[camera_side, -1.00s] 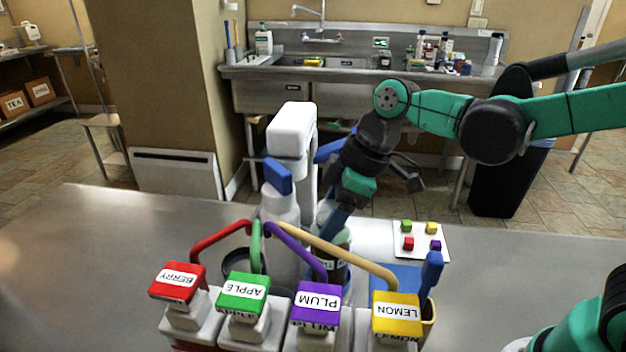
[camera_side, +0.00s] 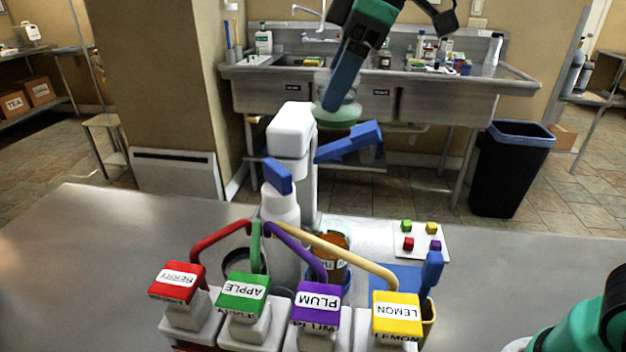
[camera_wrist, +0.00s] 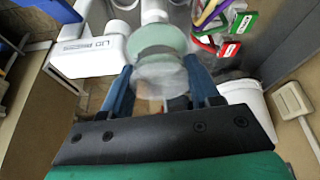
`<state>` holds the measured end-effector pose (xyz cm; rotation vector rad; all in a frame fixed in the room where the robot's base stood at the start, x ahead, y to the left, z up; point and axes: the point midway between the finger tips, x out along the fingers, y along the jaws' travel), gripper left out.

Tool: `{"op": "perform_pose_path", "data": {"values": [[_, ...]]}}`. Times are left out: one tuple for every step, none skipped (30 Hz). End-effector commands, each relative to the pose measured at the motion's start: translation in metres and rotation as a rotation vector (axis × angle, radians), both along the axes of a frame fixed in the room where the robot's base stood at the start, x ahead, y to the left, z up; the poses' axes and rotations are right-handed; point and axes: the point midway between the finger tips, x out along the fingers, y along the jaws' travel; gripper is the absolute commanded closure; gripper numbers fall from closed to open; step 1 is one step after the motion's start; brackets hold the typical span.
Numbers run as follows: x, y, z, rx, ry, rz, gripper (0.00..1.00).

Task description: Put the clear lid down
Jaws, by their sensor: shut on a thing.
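My gripper (camera_side: 338,100) is raised high above the table at the top of the side view. Its blue fingers are shut on the clear lid (camera_side: 337,115), a see-through round piece with a pale green disc. The lid is in the air, just right of the top of the white press. In the wrist view the lid (camera_wrist: 155,38) shows at and beyond the fingertips (camera_wrist: 160,72). A jar (camera_side: 332,262) with orange-brown contents stands on the table behind the purple and yellow taps, partly hidden by them. Its top looks uncovered.
The white press (camera_side: 292,130) with blue handles stands beside the jar. Berry, apple, plum and lemon taps (camera_side: 317,305) line the front. A white card (camera_side: 420,240) with coloured cubes lies right. The steel table (camera_side: 100,260) is clear at left and far right.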

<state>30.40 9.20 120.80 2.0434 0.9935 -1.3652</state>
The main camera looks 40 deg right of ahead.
Motion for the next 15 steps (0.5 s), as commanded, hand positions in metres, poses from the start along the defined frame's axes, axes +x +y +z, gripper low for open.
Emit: {"op": "perform_pose_path", "data": {"values": [[0.001,0.0,0.008,0.0,0.0,0.0,0.96],[0.001,0.0,0.011,0.0,0.0,0.0,0.96],[0.001,0.0,0.015,0.0,0.0,0.0,0.96],[0.001,0.0,0.018,0.0,0.0,0.0,0.96],[0.001,0.0,0.02,0.0,0.0,0.0,0.96],[0.0,-0.002,0.021,-0.001,0.0,0.003,0.96],[0.0,-0.004,0.021,-0.003,0.002,0.009,0.96],[-0.002,-0.007,0.02,-0.006,0.004,0.016,0.96],[-0.004,-0.014,0.016,-0.01,0.006,0.033,0.96],[-0.006,-0.02,0.011,-0.014,0.009,0.051,0.96],[-0.009,-0.028,0.006,-0.018,0.012,0.072,0.96],[-0.014,-0.038,-0.003,-0.022,0.017,0.106,0.96],[-0.018,-0.046,-0.011,-0.025,0.018,0.134,0.96],[-0.023,-0.053,-0.019,-0.026,0.019,0.163,0.96],[-0.03,-0.062,-0.029,-0.024,0.021,0.2,0.96]]}}
